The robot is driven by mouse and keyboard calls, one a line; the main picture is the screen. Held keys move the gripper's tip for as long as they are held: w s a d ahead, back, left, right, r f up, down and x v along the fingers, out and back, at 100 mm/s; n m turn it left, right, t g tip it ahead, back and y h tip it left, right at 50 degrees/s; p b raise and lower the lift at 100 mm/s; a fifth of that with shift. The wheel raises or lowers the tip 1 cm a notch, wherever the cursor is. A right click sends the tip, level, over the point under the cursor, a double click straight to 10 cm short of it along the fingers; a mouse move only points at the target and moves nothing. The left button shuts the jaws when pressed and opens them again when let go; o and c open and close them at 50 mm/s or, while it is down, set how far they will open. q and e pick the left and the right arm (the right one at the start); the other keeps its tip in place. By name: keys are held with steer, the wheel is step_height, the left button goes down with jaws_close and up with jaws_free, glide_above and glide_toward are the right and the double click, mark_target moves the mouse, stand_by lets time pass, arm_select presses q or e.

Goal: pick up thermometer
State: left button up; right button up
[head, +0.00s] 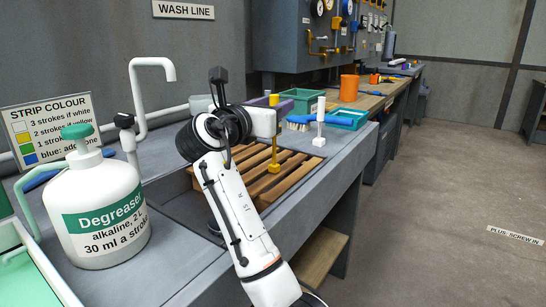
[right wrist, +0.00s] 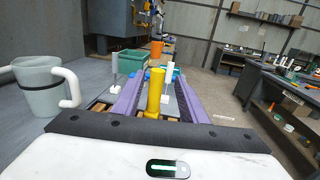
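A yellow upright piece (head: 274,155) with a block-like foot stands at the slatted wooden rack; in the right wrist view its thick yellow cylinder (right wrist: 155,92) is between my fingers, close to the palm. My right gripper (head: 284,108) is open, its long purple fingers apart on either side; I cannot tell whether they touch it. A white upright piece (head: 320,120) with a white foot stands beyond, and a greyish one (right wrist: 115,68) shows at the left in the right wrist view. I cannot tell which is the thermometer. My left gripper is not in view.
The degreaser jug (head: 98,215) with a green pump stands left. The wooden rack (head: 290,180) lies over the sink. A grey mug (right wrist: 40,88) is left in the wrist view. The right floor is clear.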

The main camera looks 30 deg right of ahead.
steer(key=b+x, duration=0.1)
steer(key=x, duration=0.4)
steer(key=shift+w+d, duration=0.1)
steer(key=shift+w, duration=0.25)
jaws_close()
